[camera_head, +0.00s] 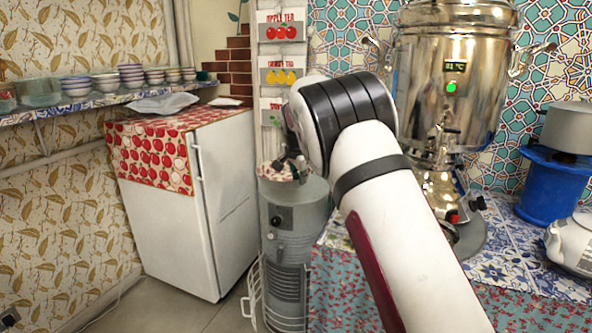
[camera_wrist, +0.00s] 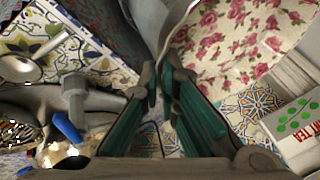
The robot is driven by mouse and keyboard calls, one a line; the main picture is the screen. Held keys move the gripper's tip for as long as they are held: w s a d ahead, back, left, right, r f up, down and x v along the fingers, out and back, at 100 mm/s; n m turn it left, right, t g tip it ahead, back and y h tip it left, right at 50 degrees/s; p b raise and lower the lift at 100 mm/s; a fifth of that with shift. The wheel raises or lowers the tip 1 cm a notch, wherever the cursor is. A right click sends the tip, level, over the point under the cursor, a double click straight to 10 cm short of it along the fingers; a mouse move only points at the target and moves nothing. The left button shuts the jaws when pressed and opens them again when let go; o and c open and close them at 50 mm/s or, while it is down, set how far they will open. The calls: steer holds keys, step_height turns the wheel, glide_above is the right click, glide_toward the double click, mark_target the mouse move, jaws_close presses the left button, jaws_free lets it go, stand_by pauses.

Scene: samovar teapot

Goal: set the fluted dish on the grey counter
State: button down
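In the wrist view my gripper (camera_wrist: 160,80) has its green-padded fingers drawn nearly together. A pale grey curved thing (camera_wrist: 160,22) runs down between the fingertips from the top edge. It looks like the fluted dish held by its rim, but most of it is out of frame and I see no flutes clearly. In the head view my wrist hides most of the gripper, above the grey cylinder (camera_head: 296,235). The counter (camera_head: 520,253) beside it shows patterned tiles; I cannot make out a plain grey one.
A samovar (camera_head: 452,75) stands close to the right of my wrist. A teapot (camera_head: 575,243) and a pot (camera_head: 570,127) on a blue stand are farther right. A rose-patterned cloth (camera_wrist: 235,50) lies below my gripper.

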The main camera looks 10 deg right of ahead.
steer(key=s+a+f+n+g+y, duration=0.1)
steer(key=s+f+n+y, duration=0.5)
steer(key=s+f+n, duration=0.8)
steer(key=s+f, duration=1.8)
steer(key=s, duration=0.2)
steer(key=shift+f+g+y, duration=0.3)
